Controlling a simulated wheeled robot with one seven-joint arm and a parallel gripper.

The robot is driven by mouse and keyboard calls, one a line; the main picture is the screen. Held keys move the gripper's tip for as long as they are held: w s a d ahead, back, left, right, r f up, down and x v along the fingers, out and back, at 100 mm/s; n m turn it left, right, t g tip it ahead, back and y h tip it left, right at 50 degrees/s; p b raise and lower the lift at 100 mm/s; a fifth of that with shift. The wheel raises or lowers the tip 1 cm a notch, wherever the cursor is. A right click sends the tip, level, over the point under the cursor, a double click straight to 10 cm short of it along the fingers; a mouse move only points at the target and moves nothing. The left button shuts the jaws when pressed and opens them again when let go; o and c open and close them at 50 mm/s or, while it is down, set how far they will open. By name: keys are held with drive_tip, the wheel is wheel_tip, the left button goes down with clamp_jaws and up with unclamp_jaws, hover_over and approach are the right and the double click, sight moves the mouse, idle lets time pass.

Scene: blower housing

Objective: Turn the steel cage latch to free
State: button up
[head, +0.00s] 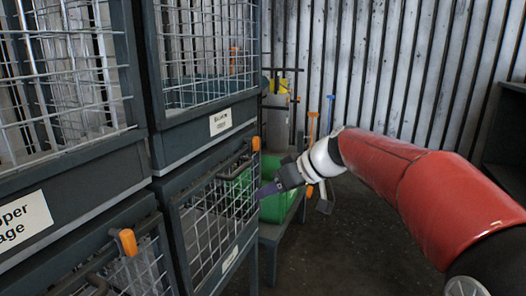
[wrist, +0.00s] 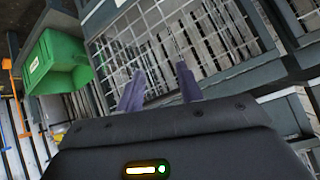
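Mesh-fronted cages with dark frames stand at the left, each with an orange-tipped latch. No label that I can read names the steel cage. The lower middle cage (head: 212,222) has an orange latch tip (head: 256,144) at its upper right corner. Another orange latch tip (head: 125,241) is on the lower left cage, and one (head: 233,50) shows behind the upper mesh.
A green bin (head: 275,207) sits on a low stand right of the cages; it also shows in the wrist view (wrist: 58,62). Orange and blue long-handled tools lean by the corrugated wall (head: 400,75). The floor (head: 340,235) below my arm is clear. A dark shelf (head: 505,130) stands at right.

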drive_tip(key=w+d+r+n+t+y+b, duration=0.15)
drive_tip(key=w+y, duration=0.25)
drive_tip(key=w, duration=0.4)
drive_tip(key=w+d+r+n+t+y+b, duration=0.1)
drive_tip(key=w+d+r+n+y, duration=0.2)
drive_tip(key=w, duration=0.5)
drive_tip(key=w+a+y+p, duration=0.1)
drive_tip(key=w+a, duration=0.2)
drive_tip(key=a, duration=0.5)
drive_tip(key=shift+a+p, duration=0.15)
drive_tip(key=shift+p, duration=0.15)
drive_tip(key=shift+r+g, duration=0.1)
drive_tip(key=shift+g, duration=0.15)
drive_tip(key=shift+c, duration=0.2)
clamp_jaws()
